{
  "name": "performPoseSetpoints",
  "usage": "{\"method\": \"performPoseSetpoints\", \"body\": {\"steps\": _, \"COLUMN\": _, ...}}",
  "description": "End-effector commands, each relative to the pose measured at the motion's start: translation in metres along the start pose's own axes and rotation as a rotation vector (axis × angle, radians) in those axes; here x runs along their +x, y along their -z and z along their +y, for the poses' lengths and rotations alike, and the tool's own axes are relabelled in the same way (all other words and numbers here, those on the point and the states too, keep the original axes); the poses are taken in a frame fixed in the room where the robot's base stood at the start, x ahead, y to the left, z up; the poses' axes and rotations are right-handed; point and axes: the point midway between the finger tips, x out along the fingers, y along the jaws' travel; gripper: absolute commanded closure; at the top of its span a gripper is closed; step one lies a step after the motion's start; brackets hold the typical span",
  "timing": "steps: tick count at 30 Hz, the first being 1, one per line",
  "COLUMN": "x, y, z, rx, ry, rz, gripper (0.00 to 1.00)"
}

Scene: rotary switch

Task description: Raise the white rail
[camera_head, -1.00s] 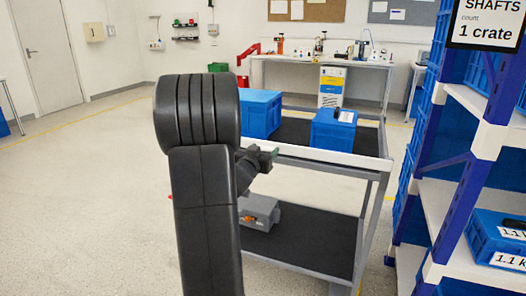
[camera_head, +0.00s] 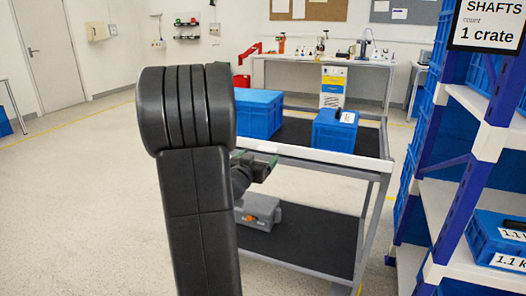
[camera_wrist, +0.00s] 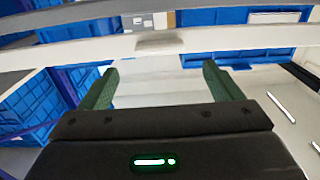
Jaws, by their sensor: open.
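The white rail (camera_head: 318,157) runs along the near top edge of a grey two-level cart and looks level. In the wrist view a pale bar (camera_wrist: 240,38) crosses ahead of my fingers, with a small greyish block (camera_wrist: 160,42) on it; it appears to be this rail. My gripper (camera_head: 262,165) is by the left part of the rail in the head view, partly behind my own arm. In the wrist view my gripper (camera_wrist: 162,85) has its two green fingers wide apart with nothing between them. I cannot tell whether the fingers touch the rail.
Two blue crates, a larger one (camera_head: 259,113) and a smaller one (camera_head: 335,129), stand on the cart's dark top. A grey toolbox (camera_head: 257,212) sits on its lower shelf (camera_head: 310,240). A blue-posted rack (camera_head: 465,205) with crates stands close on the right. The floor at left is clear.

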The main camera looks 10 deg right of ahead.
Motion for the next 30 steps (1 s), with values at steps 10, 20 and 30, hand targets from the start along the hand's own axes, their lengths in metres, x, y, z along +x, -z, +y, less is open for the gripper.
{"method": "performPoseSetpoints", "body": {"steps": 10, "x": -0.068, "y": 0.002, "z": -0.001, "rx": 0.0, "ry": 0.003, "rz": 0.001, "gripper": 0.15}}
{"method": "performPoseSetpoints", "body": {"steps": 20, "x": -0.081, "y": 0.001, "z": 0.0, "rx": 0.0, "ry": 0.001, "rz": 0.002, "gripper": 0.15}}
{"method": "performPoseSetpoints", "body": {"steps": 30, "x": -0.072, "y": 0.0, "z": 0.0, "rx": 0.001, "ry": -0.002, "rz": 0.002, "gripper": 0.15}}
